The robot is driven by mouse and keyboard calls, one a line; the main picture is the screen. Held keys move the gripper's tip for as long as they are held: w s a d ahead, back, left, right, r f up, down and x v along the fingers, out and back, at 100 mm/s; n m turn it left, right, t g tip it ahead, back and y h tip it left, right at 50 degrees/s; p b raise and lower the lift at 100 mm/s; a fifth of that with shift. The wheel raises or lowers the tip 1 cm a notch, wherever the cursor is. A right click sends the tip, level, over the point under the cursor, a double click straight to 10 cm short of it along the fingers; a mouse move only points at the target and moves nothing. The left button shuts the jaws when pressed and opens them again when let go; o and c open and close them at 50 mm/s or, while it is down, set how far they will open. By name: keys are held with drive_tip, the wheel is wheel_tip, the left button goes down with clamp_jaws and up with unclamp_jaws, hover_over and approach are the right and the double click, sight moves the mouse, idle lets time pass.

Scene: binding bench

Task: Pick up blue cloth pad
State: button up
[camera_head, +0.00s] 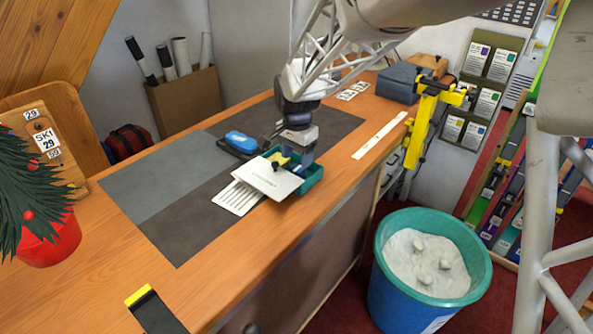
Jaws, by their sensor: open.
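My gripper (304,156) reaches down over a teal tray (312,178) on the bench and is open. Its fingertips are small here and partly merge with the tray's contents. A small blue patch (298,169) shows in the tray just under the fingers. It may be the blue cloth pad, but most of it is hidden, and I cannot tell whether the fingers touch it. A yellow item (279,159) lies in the tray to the left of the fingers.
A yellow clamp (421,125) stands at the bench's right edge, above a blue bin (400,292).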

sight(297, 168)
drive_tip(key=shift+f, duration=0.2)
drive_tip(key=shift+s+f, duration=0.1)
drive_tip(key=shift+f, duration=2.35)
drive_tip(key=c, duration=0.7)
drive_tip(key=shift+r, duration=0.1)
drive_tip(key=shift+r, duration=4.9)
